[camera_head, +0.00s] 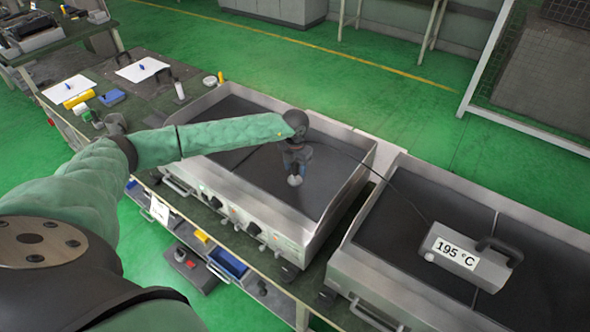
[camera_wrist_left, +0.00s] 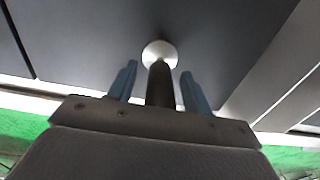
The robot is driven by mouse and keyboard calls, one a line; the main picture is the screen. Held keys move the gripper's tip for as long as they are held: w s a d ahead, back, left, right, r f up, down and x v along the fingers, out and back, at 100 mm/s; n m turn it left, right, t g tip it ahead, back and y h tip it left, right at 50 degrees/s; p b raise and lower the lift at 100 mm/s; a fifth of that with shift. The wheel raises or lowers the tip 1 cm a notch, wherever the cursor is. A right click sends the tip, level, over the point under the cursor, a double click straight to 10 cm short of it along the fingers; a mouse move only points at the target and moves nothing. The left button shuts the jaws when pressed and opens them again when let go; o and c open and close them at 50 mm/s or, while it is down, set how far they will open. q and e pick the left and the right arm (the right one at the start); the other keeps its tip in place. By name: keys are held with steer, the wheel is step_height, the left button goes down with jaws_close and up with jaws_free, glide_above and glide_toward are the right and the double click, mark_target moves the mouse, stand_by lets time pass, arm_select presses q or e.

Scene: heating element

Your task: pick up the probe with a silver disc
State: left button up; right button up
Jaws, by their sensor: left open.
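The probe stands on the left griddle plate, its silver disc (camera_head: 294,180) down on the dark surface. In the left wrist view the silver disc (camera_wrist_left: 160,51) shows beyond the fingertips, with the dark probe handle (camera_wrist_left: 160,86) leading back from it. My left gripper (camera_head: 297,158) is at the probe from above. Its two blue fingers (camera_wrist_left: 158,70) stand open on either side of the handle, with a gap on each side. The upper part of the probe is mostly hidden by my wrist in the head view. My right gripper is not in view.
A thermometer box (camera_head: 464,256) reading 195 °C sits on the right griddle (camera_head: 400,215), and a thin cable runs from it towards the probe. Raised metal walls (camera_head: 345,193) edge the left griddle. Papers and small items lie on the bench at left.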

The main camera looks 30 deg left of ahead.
arm_select(q)
steer(key=shift+f, duration=0.25)
jaws_close()
steer(key=shift+r, duration=0.1)
